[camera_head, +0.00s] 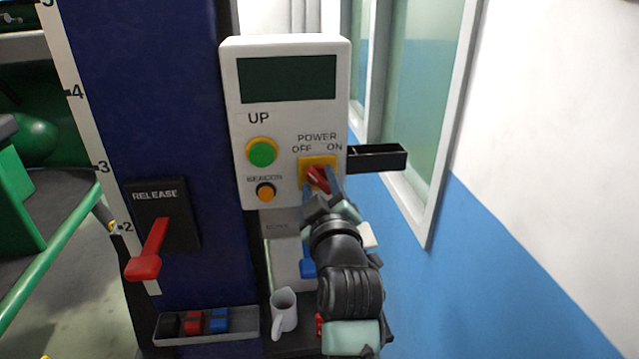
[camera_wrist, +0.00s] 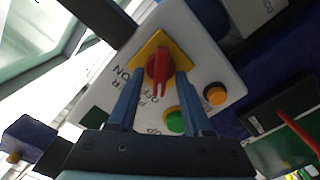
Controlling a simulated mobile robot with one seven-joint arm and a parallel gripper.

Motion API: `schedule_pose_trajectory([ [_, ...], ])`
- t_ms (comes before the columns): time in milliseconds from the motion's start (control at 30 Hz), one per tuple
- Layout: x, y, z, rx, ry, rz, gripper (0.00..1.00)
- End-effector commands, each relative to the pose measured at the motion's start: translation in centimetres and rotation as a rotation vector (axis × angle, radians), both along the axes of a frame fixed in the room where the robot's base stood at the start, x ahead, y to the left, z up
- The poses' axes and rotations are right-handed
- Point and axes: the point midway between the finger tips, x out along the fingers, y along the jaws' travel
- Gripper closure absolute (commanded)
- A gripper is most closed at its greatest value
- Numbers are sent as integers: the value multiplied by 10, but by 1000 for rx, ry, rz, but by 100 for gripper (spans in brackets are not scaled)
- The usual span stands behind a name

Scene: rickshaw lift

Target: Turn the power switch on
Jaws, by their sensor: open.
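The red power switch knob (camera_head: 317,178) sits on a yellow plate (camera_head: 318,162) on the white control panel (camera_head: 285,112), under the OFF and ON labels. In the head view the knob tilts up and left, towards OFF. My gripper (camera_head: 319,184) is at the switch, with its blue fingers apart on either side of the knob. In the wrist view the red knob (camera_wrist: 159,67) lies between the two open fingertips (camera_wrist: 157,75), its ridge running roughly along the fingers. I cannot tell whether the fingers touch it. My wrist hides the panel's lower right area.
A green UP button (camera_head: 262,152) and an orange button (camera_head: 265,192) are left of the switch. A red release lever (camera_head: 149,252) is on the blue column. A black bracket (camera_head: 378,158) sticks out at right.

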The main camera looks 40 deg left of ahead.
Motion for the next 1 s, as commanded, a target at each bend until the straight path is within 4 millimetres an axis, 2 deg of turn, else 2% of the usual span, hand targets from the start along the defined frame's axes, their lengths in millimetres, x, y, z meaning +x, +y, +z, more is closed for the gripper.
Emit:
schedule_pose_trajectory([
  [33, 0, 0, 0, 0, 0, 0, 55],
  [200, 0, 0, 0, 0, 0, 0, 86],
  [300, 0, 0, 0, 0, 0, 0, 100],
  [767, 0, 0, 0, 21, 24, 1, 100],
  [1000, 0, 0, 0, 104, 123, 3, 100],
])
